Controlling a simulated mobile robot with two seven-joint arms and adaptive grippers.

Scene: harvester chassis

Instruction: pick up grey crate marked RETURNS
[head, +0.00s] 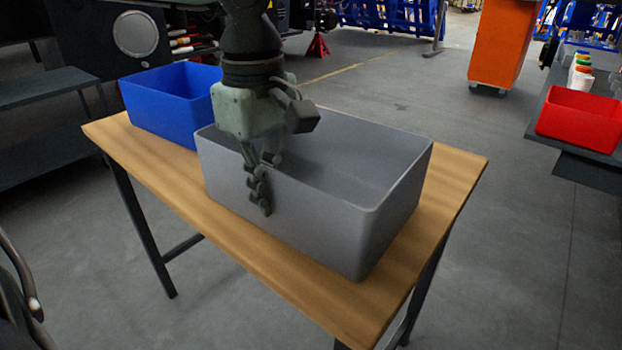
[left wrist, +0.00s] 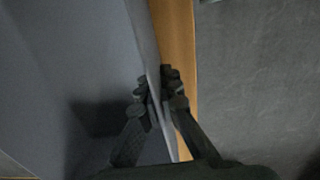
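The grey crate (head: 310,204) stands on a wooden-topped table, open at the top and empty as far as I can see. No RETURNS marking is legible. My left gripper (head: 264,180) comes down from above onto the crate's near wall, left of its middle. One finger is outside the wall and the other inside. In the left wrist view the fingers (left wrist: 160,88) close in on both faces of the thin crate wall (left wrist: 146,45), pinching it near the rim. The crate sits flat on the table. My right gripper is not in view.
A blue bin (head: 165,110) stands just left of the crate on the table (head: 450,185). A red bin (head: 582,119) sits on a shelf at the right. An orange cabinet (head: 502,42) stands behind. The floor to the right of the table is clear.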

